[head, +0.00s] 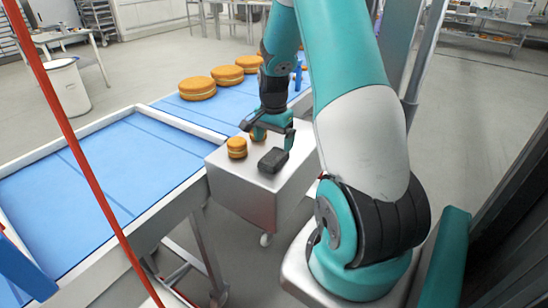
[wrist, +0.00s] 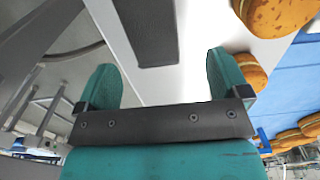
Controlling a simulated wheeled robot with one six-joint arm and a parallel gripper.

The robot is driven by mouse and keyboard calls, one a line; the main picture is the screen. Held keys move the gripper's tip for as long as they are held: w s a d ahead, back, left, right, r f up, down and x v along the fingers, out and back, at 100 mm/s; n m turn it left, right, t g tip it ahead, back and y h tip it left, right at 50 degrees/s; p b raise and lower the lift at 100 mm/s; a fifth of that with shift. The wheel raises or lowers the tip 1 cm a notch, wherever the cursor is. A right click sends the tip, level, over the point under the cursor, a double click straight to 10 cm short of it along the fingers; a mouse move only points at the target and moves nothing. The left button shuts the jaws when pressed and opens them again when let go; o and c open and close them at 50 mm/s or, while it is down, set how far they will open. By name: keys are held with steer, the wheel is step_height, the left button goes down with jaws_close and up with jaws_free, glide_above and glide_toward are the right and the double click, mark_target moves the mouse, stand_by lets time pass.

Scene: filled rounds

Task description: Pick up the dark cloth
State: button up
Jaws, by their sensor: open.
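The dark cloth (head: 272,161) is a dark grey, folded, block-like piece lying flat on top of a small white cart. In the wrist view the cloth (wrist: 151,32) runs down from the top edge, ahead of my fingers and between their lines. My gripper (head: 272,135) is over the cart, just above and behind the cloth in the head view. In the wrist view my gripper (wrist: 161,78) has its two teal fingers wide apart with nothing between them. Part of the cloth is cut off by the wrist frame.
Small filled rounds (head: 237,148) sit on the cart (head: 240,188) close to the cloth; in the wrist view one round (wrist: 240,73) is right beside my right finger. Blue conveyor belts (head: 95,185) border the cart, with larger rounds (head: 197,88) on the far one.

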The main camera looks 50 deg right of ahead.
mark_target(274, 156)
steer(key=f, duration=0.1)
steer(key=f+p, duration=0.1)
steer(key=f, duration=0.1)
steer(key=s+a+f+p, duration=0.1)
steer(key=shift+f, duration=0.15)
steer(key=shift+w+f, duration=0.1)
steer(key=shift+f, duration=0.35)
steer(key=c, duration=1.1)
step_height(274, 156, up, 20)
steer(key=b, duration=0.3)
steer(key=shift+r, duration=0.1)
